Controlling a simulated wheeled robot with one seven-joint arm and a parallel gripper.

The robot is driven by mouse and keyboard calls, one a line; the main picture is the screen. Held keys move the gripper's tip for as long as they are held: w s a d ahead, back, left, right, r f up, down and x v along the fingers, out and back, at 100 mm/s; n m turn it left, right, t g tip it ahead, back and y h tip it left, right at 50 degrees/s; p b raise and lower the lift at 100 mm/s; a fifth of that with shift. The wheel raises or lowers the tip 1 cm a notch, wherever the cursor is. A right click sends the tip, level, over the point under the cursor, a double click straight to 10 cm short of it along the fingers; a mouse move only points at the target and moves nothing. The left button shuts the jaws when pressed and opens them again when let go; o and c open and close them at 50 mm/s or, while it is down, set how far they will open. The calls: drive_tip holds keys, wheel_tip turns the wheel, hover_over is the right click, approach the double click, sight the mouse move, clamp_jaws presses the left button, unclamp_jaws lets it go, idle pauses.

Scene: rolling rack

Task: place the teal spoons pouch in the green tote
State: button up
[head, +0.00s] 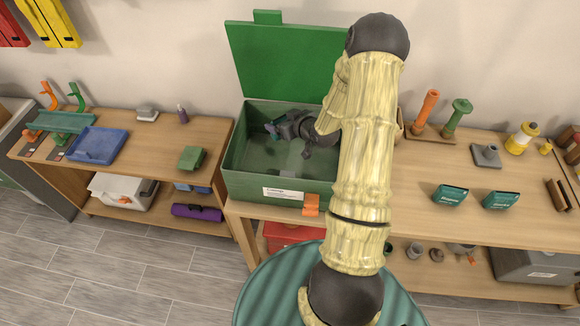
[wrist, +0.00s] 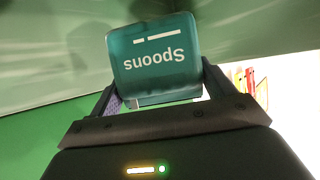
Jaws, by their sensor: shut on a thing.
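The teal spoons pouch (wrist: 155,62), with "Spoons" upside down in the wrist view, is held between the fingers of my gripper (wrist: 158,92). In the head view my gripper (head: 276,128) is over the inside of the green tote (head: 238,186), within its opening. The tote's lid (head: 285,62) stands open at the back. I cannot tell whether the pouch touches the tote's floor. My arm hides the tote's right part.
Two other teal pouches (head: 450,195) (head: 501,200) lie on the bench to the right. An orange latch (head: 311,205) is on the tote's front. A blue tray (head: 97,145) and a small green box (head: 192,158) sit on the left bench.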

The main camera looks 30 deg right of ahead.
drive_tip(key=shift+f+p, duration=0.55)
drive_tip(key=shift+f, duration=2.35)
drive_tip(key=shift+w+f+p, duration=0.1)
drive_tip(key=shift+f+p, duration=0.4)
drive_tip(key=shift+f, duration=1.6)
drive_tip(key=o, duration=1)
drive_tip(key=shift+f, duration=0.1)
drive_tip(key=shift+c, duration=0.2)
drive_tip(key=b+v, duration=0.3)
drive_tip(key=v, duration=0.9)
